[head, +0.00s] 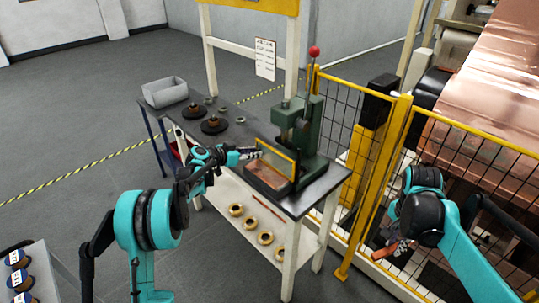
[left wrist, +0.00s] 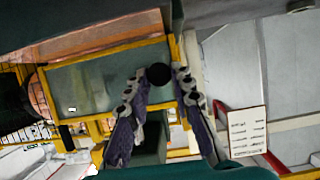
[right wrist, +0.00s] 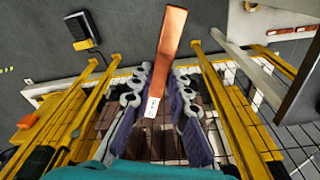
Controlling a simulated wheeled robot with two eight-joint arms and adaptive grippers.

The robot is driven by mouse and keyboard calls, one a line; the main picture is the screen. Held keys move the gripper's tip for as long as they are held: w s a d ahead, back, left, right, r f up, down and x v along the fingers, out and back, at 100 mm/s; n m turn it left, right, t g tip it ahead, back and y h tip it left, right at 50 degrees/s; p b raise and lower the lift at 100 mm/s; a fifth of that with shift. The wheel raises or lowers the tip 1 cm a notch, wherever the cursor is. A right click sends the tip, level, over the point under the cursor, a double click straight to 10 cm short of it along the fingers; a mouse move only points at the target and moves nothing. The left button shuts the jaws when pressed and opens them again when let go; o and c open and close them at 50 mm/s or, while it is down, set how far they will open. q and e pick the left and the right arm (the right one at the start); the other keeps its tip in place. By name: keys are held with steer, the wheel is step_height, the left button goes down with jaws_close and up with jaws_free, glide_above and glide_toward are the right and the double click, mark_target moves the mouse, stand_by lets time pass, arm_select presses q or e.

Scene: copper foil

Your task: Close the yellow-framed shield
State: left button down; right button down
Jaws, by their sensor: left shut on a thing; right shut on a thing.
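The yellow-framed shield (head: 278,150) is a clear panel on the green press (head: 302,125), standing tilted above a copper-coloured piece (head: 265,176) at the press's front. My left gripper (head: 252,153) is at its upper left corner. In the left wrist view, my left gripper (left wrist: 160,82) is shut on a round black knob (left wrist: 158,75) beside the shield's frame (left wrist: 110,62). My right gripper (right wrist: 160,88) is shut on a copper strip (right wrist: 168,45) with a small white label. In the head view, my right gripper (head: 398,246) is low by the fence, partly hidden by its wrist.
The press stands on a dark-topped bench (head: 235,140) with black-based parts (head: 214,125) at its left end. Several brass rings (head: 250,224) lie on the lower shelf. A yellow mesh fence (head: 372,185) runs right of the bench, before a copper roll (head: 500,75). A grey bin (head: 165,93) is behind left.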

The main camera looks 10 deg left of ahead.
stand_by(0.4)
arm_select(q)
steer(key=c, duration=1.6)
jaws_free()
steer(key=shift+w+d, duration=0.1)
steer(key=o, duration=0.3)
steer(key=shift+w+f, duration=0.15)
steer(key=v, duration=1.2)
